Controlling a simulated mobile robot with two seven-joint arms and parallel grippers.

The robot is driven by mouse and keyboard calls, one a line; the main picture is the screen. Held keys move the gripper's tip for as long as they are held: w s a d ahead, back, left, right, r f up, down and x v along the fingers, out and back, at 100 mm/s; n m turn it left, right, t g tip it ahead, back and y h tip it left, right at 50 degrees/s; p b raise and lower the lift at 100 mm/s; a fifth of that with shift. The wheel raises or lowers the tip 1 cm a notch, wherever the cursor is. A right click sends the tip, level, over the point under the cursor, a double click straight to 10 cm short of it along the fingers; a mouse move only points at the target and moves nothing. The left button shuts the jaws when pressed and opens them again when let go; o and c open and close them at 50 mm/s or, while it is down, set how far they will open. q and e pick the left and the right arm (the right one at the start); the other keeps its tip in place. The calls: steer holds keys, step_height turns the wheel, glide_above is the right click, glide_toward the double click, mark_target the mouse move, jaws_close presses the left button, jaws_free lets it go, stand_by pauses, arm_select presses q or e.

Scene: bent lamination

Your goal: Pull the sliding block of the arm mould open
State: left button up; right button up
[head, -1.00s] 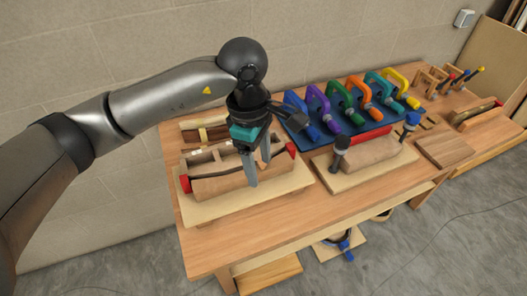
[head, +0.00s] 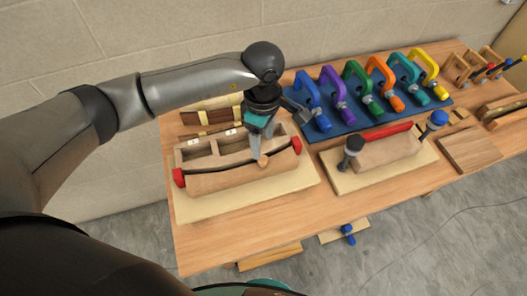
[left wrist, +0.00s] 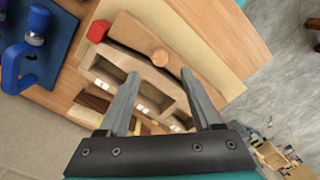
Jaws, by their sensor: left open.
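The arm mould stands on a pale baseboard (head: 205,207) at the left of the bench. A dark curved strip lies between the block and the fixed form (head: 195,155), with red pieces at both ends. Contact cannot be told. My right gripper is not in view.
Several coloured clamps (head: 365,85) stand on a blue board behind, right of the mould. A second mould with clamps (head: 378,155) stands to the right on its own board. A wooden board (head: 470,150) lies farther right. The bench front strip is clear.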

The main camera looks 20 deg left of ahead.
mark_target(263, 159)
arm_select(q)
step_height(263, 159, down, 6)
steer(key=shift+r, duration=0.1)
steer(key=shift+f, duration=0.55)
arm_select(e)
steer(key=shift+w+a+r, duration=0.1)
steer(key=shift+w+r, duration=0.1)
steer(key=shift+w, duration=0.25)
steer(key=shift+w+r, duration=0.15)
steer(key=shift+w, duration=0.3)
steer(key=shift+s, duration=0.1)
arm_select(q)
steer(key=shift+c, duration=1.3)
jaws_close()
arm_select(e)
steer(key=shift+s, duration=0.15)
